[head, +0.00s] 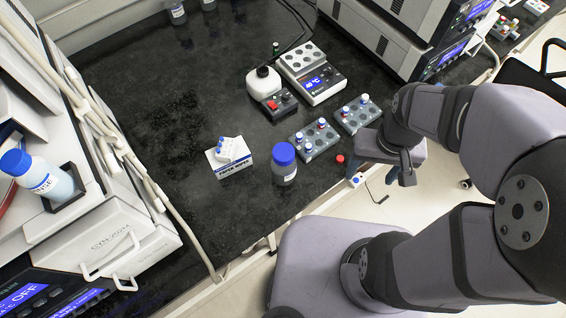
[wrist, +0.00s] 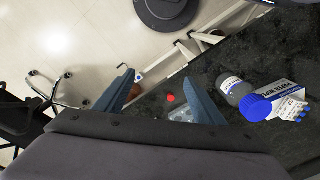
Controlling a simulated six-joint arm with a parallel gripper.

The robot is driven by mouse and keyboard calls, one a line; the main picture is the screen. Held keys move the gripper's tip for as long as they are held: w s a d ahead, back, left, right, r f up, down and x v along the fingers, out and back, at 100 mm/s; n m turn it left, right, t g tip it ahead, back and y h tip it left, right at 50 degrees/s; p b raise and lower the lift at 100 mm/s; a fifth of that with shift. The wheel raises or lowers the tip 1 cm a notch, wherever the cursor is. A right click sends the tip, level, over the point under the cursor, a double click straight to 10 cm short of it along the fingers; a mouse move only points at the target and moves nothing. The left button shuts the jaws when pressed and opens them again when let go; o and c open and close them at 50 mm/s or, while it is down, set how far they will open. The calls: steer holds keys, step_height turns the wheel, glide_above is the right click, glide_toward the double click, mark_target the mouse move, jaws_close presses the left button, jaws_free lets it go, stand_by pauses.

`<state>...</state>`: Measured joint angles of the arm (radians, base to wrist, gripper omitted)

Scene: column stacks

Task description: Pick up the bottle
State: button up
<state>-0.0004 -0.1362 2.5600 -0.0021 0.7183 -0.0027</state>
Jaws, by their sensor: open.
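A clear bottle with a blue cap (head: 284,173) stands upright on the black bench near its front edge. In the wrist view the same bottle (wrist: 232,86) is right of the fingers. My gripper (head: 382,176) is open and empty, to the right of the bottle and apart from it, by the bench's front edge. In the wrist view its two blue-grey fingers (wrist: 160,85) are spread wide with nothing between them held. A second blue-capped bottle (head: 48,182) sits in a holder on the machine at the left.
Tube racks (head: 314,140) and a small red cap (head: 340,159) lie between bottle and gripper. Bench left of the box is clear.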

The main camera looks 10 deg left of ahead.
mark_target(284, 156)
steer(key=s+f+n+g+h+p, duration=0.2)
steer(key=s+n+g+h, duration=0.1)
steer(key=s+n+h, duration=0.3)
steer(key=w+a+r+n+t+h+p, duration=0.3)
steer(key=w+a+n+t+h, duration=0.45)
steer(key=n+t, duration=0.8)
steer(key=a+n+t+y, duration=0.1)
steer(key=a+n+y, duration=0.2)
steer(key=a+n+t+y+p, duration=0.1)
steer(key=a+n+t+y, duration=0.1)
steer(key=a+n+y, duration=0.1)
steer(key=w+a+n+t+y, duration=0.1)
steer(key=a+n+t+y, duration=0.1)
steer(key=a+n+y, duration=0.1)
steer(key=shift+a+f+y, duration=0.1)
steer(key=shift+a+y, duration=0.15)
steer(key=shift+a, duration=0.5)
steer(key=f+n+y, duration=0.1)
steer(key=s+a+n+y, duration=0.1)
steer(key=a+f+n+y, duration=0.1)
steer(key=n, duration=0.1)
steer(key=shift+s+f+t+b, duration=0.3)
steer(key=shift+t+b, duration=0.05)
steer(key=shift+b, duration=0.05)
steer(key=shift+s+a+f+n+y, duration=0.25)
steer(key=shift+f+n+y, duration=0.25)
steer(key=shift+n, duration=0.25)
steer(key=shift+w+d, duration=0.1)
steer(key=shift+w, duration=1)
